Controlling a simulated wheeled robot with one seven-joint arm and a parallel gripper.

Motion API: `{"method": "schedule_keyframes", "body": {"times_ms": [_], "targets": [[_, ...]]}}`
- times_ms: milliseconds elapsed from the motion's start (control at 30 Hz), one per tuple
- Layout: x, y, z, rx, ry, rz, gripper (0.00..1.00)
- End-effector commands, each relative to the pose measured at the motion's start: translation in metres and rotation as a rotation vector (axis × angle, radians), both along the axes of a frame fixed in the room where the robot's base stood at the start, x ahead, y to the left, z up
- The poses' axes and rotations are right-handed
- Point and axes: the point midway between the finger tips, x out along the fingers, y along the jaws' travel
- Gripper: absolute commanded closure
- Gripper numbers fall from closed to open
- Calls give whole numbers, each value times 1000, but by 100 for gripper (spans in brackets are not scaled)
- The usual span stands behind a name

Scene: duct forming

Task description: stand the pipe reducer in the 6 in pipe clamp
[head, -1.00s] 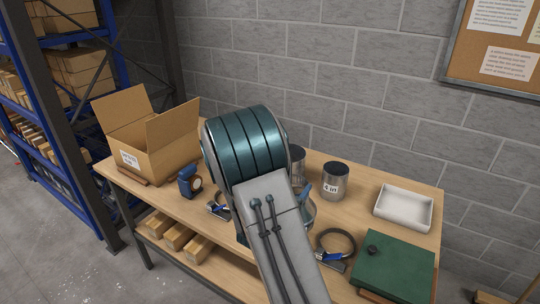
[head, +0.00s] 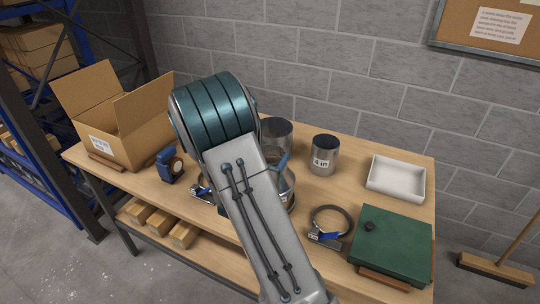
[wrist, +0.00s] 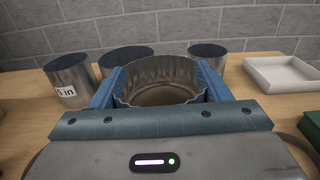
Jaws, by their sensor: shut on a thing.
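My gripper (wrist: 158,88) is shut on the pipe reducer (wrist: 160,72), an open metal ring with a crimped rim, held upright between blue fingers. In the head view the reducer (head: 289,188) shows partly beside my arm, which hides most of it. Whether it touches the table is hidden. One ring clamp (head: 331,222) with a blue handle lies on the table to the right of my gripper. Another clamp (head: 203,193) is mostly hidden behind my arm on the left. I cannot read which is the 6 in clamp.
A 4 in pipe (head: 323,155) and a wider pipe (head: 277,132) stand behind my gripper; a 5 in pipe (wrist: 70,82) stands left in the wrist view. A white tray (head: 395,182), green case (head: 393,245), blue tool (head: 168,165) and cardboard box (head: 130,140) surround the work area.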

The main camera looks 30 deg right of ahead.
Motion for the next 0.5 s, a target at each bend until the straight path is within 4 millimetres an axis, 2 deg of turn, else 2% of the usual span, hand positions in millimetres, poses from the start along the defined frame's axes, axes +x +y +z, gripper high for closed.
{"method": "schedule_keyframes", "body": {"times_ms": [500], "targets": [[0, 0, -40, 0, -1, 0, 74]]}}
